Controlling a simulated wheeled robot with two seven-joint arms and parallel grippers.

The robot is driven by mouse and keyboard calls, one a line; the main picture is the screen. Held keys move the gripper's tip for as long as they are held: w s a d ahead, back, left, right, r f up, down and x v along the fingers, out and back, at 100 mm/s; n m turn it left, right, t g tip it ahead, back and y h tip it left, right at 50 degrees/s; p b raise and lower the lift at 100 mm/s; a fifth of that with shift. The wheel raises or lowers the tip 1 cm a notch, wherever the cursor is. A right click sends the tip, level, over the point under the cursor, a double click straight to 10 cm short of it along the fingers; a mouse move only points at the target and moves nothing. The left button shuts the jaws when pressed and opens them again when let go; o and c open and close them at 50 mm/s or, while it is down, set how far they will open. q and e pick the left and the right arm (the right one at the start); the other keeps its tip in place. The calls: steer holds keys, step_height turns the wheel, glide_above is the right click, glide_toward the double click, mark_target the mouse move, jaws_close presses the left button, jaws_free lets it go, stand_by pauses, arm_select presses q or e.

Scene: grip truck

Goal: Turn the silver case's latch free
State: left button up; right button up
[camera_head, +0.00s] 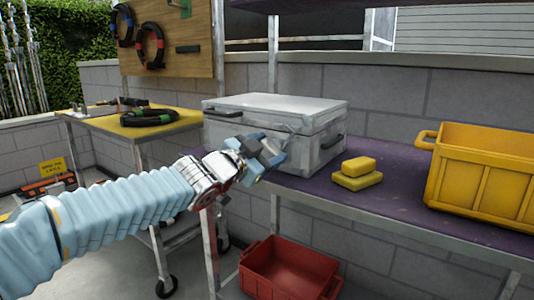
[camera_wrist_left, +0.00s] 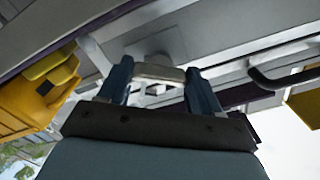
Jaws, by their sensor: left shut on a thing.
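The silver case (camera_head: 312,138) stands closed on the purple-topped shelf, with its lid down and a dark handle on its right end. My left gripper (camera_head: 266,155) is at the front face of the case. In the left wrist view its two blue fingers (camera_wrist_left: 161,80) are shut on the latch (camera_wrist_left: 160,73), a pale metal bar between the fingertips. In the head view the gripper hides most of the latch. A dark handle (camera_wrist_left: 285,80) of the case shows to the right in the left wrist view. My right gripper is not in view.
Two yellow sponges (camera_head: 358,173) lie right of the case, and a yellow crate (camera_head: 480,175) stands further right. A red crate (camera_head: 290,270) is below the shelf. A yellow-topped cart (camera_head: 180,120) with coiled cable stands behind my left arm.

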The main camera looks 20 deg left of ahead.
arm_select(q)
steer(key=m+b, duration=0.1)
steer(key=m, duration=0.4)
steer(key=shift+f+m, duration=0.1)
steer(key=shift+m, duration=0.2)
steer(key=m, duration=0.5)
steer(key=shift+m+b, duration=0.3)
steer(key=shift+b, duration=0.1)
steer(key=o, duration=1.1)
steer(key=shift+c, duration=0.2)
